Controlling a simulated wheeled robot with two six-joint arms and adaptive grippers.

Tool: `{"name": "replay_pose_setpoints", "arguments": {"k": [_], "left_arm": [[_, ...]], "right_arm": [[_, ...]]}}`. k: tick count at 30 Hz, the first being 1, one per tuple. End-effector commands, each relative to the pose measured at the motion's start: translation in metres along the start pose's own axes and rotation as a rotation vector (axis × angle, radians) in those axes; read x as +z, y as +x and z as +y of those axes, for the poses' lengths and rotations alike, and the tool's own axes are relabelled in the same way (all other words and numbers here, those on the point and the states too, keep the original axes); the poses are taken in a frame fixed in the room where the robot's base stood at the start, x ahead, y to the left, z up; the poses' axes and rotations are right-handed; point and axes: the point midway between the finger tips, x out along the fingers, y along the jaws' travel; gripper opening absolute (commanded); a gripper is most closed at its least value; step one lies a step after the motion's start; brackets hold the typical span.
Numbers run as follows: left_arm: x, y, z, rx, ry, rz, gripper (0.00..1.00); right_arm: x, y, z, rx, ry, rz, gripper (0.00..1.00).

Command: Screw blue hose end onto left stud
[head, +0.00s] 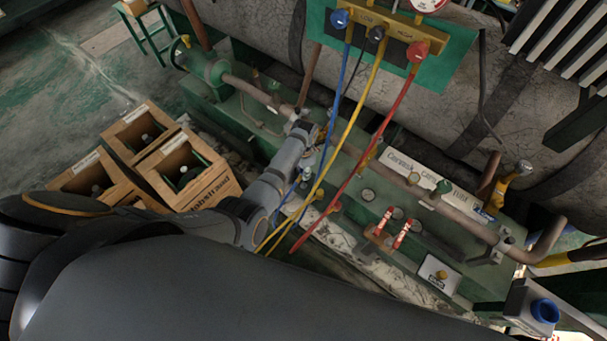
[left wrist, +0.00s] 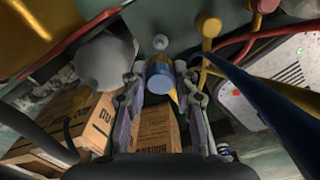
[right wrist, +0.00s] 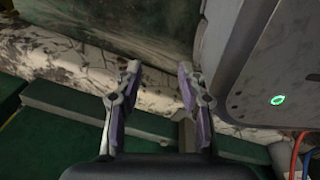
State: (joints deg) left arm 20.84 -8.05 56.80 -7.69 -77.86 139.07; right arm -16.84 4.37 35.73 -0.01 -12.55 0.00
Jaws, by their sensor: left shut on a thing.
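My left gripper (left wrist: 160,92) is shut on the blue hose end (left wrist: 160,76), a blue cylinder held between its two fingers in the left wrist view. A small pale round stud (left wrist: 160,42) shows just beyond the cylinder's far end; I cannot tell whether they touch. In the head view the blue hose (head: 346,75) runs from the manifold's blue knob (head: 340,18) down beside my left wrist. The left fingertips are partly hidden there. My right gripper (right wrist: 155,85) is open and empty in the right wrist view.
Yellow (head: 370,80) and red (head: 390,115) hoses hang close to the left arm. A brown pipe (head: 430,195) runs along the green skid. Red-handled valves (head: 402,233) stand right of the hoses. Wooden crates (head: 185,170) stand on the floor at left.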

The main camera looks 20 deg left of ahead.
Motion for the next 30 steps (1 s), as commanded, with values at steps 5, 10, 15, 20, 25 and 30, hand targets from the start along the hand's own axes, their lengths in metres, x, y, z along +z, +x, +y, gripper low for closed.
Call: {"name": "replay_pose_setpoints", "arguments": {"k": [5, 10, 15, 20, 25, 30], "left_arm": [[0.0, 0.007, 0.0, 0.0, 0.002, 0.0, 0.0], [0.0, 0.023, 0.0, 0.0, 0.003, -0.001, 0.0], [0.0, 0.029, 0.0, 0.0, 0.003, 0.0, 0.0], [0.0, 0.037, 0.0, 0.0, 0.004, 0.0, 0.0], [0.0, 0.046, 0.0, 0.0, 0.004, 0.0, 0.0], [0.0, 0.055, 0.0, 0.0, 0.004, 0.0, 0.0]], "right_arm": [[0.017, 0.007, -0.001, -0.001, -0.001, -0.029, 0.4], [0.006, 0.023, -0.002, 0.0, 0.0, -0.021, 0.4], [-0.023, 0.024, 0.005, 0.008, -0.002, 0.001, 0.4], [-0.038, 0.026, 0.003, 0.006, -0.001, 0.007, 0.4], [-0.055, 0.028, 0.002, 0.005, 0.0, 0.014, 0.4], [-0.072, 0.028, 0.002, 0.005, 0.0, 0.02, 0.4]]}}
